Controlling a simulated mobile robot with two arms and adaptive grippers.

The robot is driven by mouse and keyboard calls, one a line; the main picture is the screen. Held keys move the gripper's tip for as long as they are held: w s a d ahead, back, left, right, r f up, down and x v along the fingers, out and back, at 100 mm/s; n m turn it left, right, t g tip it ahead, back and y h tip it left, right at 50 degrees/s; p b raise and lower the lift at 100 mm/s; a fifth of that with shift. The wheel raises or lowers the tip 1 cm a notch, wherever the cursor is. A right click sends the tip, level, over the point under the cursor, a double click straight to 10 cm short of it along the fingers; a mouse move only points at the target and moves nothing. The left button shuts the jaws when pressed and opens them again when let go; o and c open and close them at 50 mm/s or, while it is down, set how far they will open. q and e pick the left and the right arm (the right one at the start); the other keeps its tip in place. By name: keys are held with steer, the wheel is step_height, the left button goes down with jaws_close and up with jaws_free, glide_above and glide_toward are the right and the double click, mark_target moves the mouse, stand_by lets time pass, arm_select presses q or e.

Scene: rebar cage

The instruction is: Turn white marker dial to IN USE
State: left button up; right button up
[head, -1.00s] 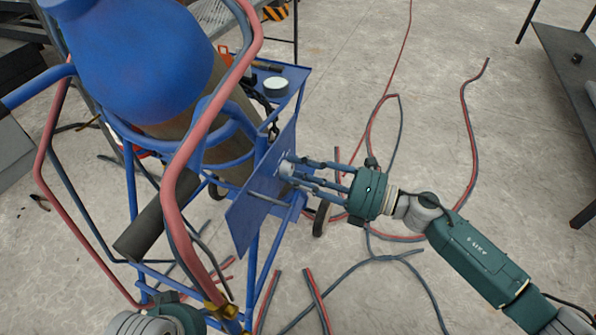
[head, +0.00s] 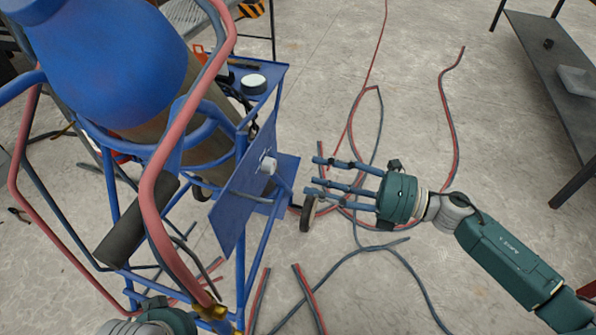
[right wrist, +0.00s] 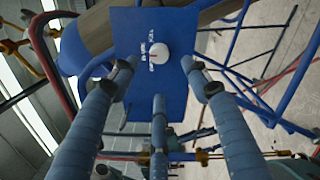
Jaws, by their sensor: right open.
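The white marker dial (head: 268,165) sits on the blue panel (head: 232,205) of the cylinder cart. In the right wrist view the dial (right wrist: 160,53) shows as a round white knob with a small red mark toward its left side. White lettering lies beside it on the panel, too small to read surely. My right gripper (head: 316,179) is open and empty, to the right of the dial with a clear gap. In the right wrist view its three fingers (right wrist: 160,78) are spread around the line to the dial. My left gripper's housing (head: 160,318) shows at bottom left; its fingers are hidden.
A blue gas cylinder (head: 110,65) stands in the blue cart. A red hose (head: 150,195) passes in front of it. A small shelf (head: 275,78) holds a white-topped round item. Hoses lie on the floor at right, and a dark table (head: 560,70) stands at upper right.

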steer(key=v, duration=0.2)
steer(key=shift+s+d, duration=0.15)
steer(key=shift+d, duration=0.2)
